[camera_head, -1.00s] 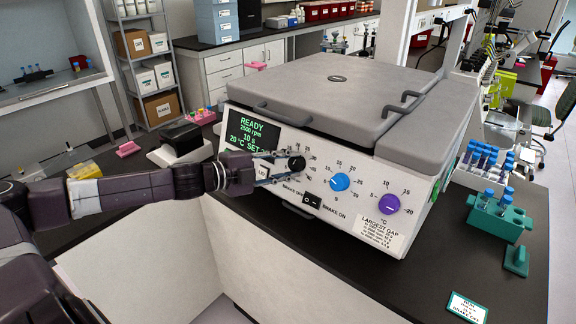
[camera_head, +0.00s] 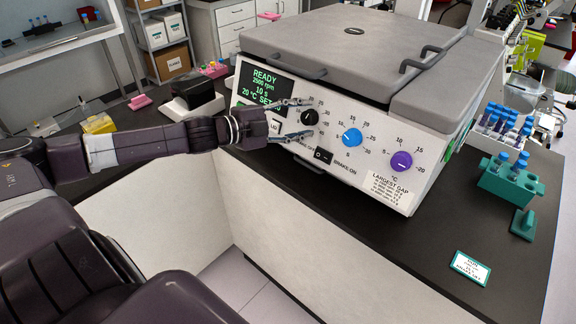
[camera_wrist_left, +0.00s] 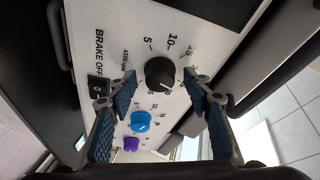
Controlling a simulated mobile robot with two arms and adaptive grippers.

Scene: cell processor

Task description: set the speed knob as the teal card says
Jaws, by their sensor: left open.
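The black speed knob (camera_head: 309,117) is on the left of the centrifuge's white front panel (camera_head: 345,182). It also shows in the left wrist view (camera_wrist_left: 159,72), with its dial numbers around it. My left gripper (camera_head: 300,119) is open in front of the panel, with its fingers apart above and below the knob. In the left wrist view its blue-padded fingers (camera_wrist_left: 160,95) are on either side of the knob, not closed on it. The teal-bordered card (camera_head: 470,268) lies on the counter at the right; its small text is not readable. My right gripper does not show.
The display (camera_head: 262,88) reads READY, 2500 rpm, 10 s, 20 °C. A blue knob (camera_head: 351,137), a purple knob (camera_head: 401,161) and the brake switch (camera_head: 323,157) are nearby. A teal tube rack (camera_head: 510,180) stands right of the centrifuge.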

